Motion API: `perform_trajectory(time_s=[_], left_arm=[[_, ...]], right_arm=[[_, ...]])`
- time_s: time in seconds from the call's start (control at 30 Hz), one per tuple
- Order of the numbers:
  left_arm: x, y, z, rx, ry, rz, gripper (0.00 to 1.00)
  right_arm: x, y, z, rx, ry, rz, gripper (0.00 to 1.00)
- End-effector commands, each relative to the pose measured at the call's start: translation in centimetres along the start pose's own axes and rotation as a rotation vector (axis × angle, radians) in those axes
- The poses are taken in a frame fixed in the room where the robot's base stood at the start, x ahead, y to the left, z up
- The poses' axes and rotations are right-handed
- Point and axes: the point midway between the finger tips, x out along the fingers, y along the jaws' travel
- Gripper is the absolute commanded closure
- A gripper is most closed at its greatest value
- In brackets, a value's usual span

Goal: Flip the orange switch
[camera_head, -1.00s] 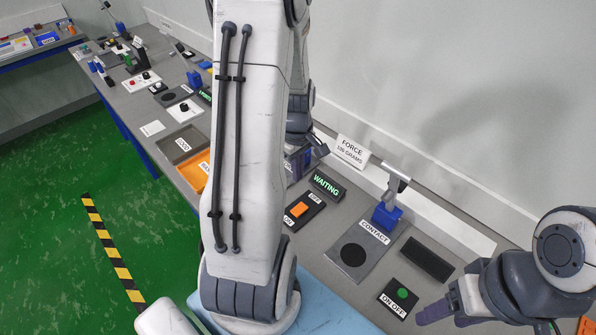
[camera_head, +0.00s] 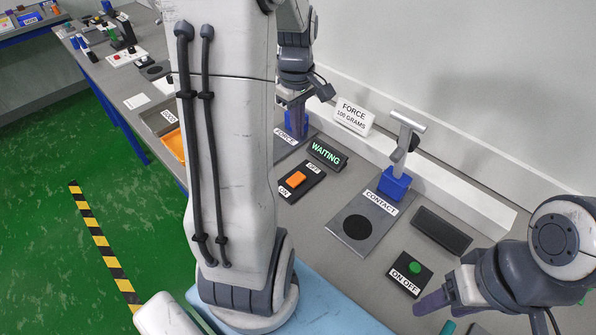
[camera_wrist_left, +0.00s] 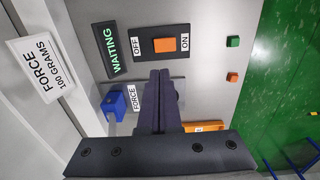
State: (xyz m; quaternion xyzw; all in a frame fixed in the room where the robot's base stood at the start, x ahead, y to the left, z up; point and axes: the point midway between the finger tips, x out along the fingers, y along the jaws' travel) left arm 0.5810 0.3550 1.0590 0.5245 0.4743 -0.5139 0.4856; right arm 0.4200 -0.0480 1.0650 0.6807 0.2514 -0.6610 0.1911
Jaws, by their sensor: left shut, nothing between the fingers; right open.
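The orange switch (camera_head: 295,179) sits on a dark plate on the bench, between the labels ON and OFF. It also shows in the left wrist view (camera_wrist_left: 164,44), just beyond my fingertips. I cannot tell which way the rocker is tilted. My left gripper (camera_head: 297,128) is shut and empty, pointing down over the FORCE station, behind the switch and partly hidden by my arm. In the left wrist view its closed fingers (camera_wrist_left: 160,75) are apart from the switch in the picture. My right gripper (camera_head: 430,303) is open near the ON OFF button at the lower right.
A WAITING display (camera_head: 326,153) stands behind the switch. The CONTACT station (camera_head: 360,226), with its blue post (camera_head: 395,184), and a green button (camera_head: 414,267) are to the right. A FORCE sign (camera_head: 353,115) stands by the wall. An orange tray (camera_wrist_left: 204,126) shows in the wrist view.

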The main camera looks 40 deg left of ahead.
Motion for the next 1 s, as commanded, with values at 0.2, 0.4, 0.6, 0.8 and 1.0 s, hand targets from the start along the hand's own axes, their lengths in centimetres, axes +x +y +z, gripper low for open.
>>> perform_trajectory(time_s=[0.2, 0.4, 0.6, 0.8, 1.0], left_arm=[[0.1, 0.0, 0.0, 0.0, -0.001, -0.001, 1.0], [2.1, -0.1, 0.1, 0.0, -0.003, -0.005, 1.0], [6.3, -0.1, 0.1, 0.0, -0.005, -0.007, 1.0], [10.4, -0.1, 0.1, 0.0, -0.004, -0.006, 1.0], [13.1, -0.1, 0.1, 0.0, -0.002, -0.003, 1.0]], right_arm=[[-0.1, 0.0, 0.0, 0.0, 0.0, 0.0, 0.4], [-0.1, 0.0, 0.0, 0.0, 0.0, 0.0, 0.4], [-0.2, 0.0, 0.0, 0.0, 0.0, 0.0, 0.4], [-0.4, 0.0, 0.0, 0.0, 0.0, 0.0, 0.4], [-0.7, -0.1, 0.0, 0.0, 0.0, 0.0, 0.4]])
